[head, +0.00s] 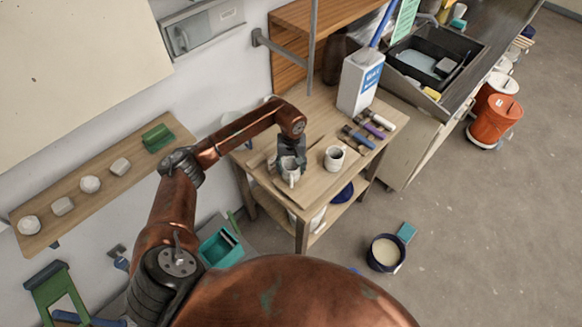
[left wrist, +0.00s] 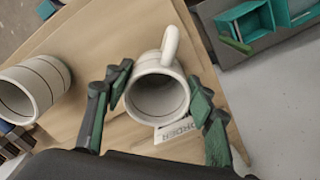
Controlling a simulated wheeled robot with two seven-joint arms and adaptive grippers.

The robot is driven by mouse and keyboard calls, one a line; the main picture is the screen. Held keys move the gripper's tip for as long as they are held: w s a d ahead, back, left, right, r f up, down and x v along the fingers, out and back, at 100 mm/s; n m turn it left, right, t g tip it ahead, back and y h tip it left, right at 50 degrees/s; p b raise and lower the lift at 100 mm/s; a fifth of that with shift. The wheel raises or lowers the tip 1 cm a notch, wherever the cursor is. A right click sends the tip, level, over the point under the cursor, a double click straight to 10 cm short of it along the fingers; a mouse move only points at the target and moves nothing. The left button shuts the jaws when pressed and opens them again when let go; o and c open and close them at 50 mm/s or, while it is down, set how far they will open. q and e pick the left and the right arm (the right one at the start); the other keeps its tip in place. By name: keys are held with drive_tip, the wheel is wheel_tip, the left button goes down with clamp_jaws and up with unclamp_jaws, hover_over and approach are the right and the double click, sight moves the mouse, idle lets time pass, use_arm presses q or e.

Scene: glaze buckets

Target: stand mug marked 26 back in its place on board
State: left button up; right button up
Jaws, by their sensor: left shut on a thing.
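My left gripper (head: 291,160) is over the wooden table and is shut on a pale mug (head: 289,176). In the left wrist view the fingers (left wrist: 160,92) clasp both sides of this mug (left wrist: 158,95), its open mouth facing the camera and its handle pointing away. A second pale mug (head: 334,158) with dark bands stands to the right on the table; it also shows at the left of the wrist view (left wrist: 38,85). The light wooden board (left wrist: 95,40) lies under the mugs. I cannot read a number on either mug, nor tell whether the held one touches the board.
A card with partly hidden lettering (left wrist: 175,130) lies beside the held mug. Tools with coloured handles (head: 370,130) and a white container (head: 360,80) are farther back on the table. A dark bucket (head: 385,253) stands on the floor. A wall shelf (head: 100,200) holds small pieces.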

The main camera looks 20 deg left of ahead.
use_arm(q)
drive_tip(key=shift+f, duration=0.15)
drive_tip(key=o, duration=1.4)
use_arm(e)
drive_tip(key=shift+w+a+f, duration=0.2)
drive_tip(key=shift+w+a, duration=0.1)
drive_tip(key=shift+a, duration=0.05)
use_arm(q)
drive_tip(key=shift+r, duration=0.35)
drive_tip(key=shift+r+b, duration=1.35)
drive_tip(key=shift+r, duration=4.5)
use_arm(e)
drive_tip(key=shift+s+d+f, duration=0.1)
drive_tip(key=shift+d+f, duration=0.05)
drive_tip(key=shift+f, duration=0.45)
drive_tip(key=shift+s+d+f, duration=0.1)
drive_tip(key=shift+d+f, duration=0.05)
drive_tip(key=shift+f, duration=0.45)
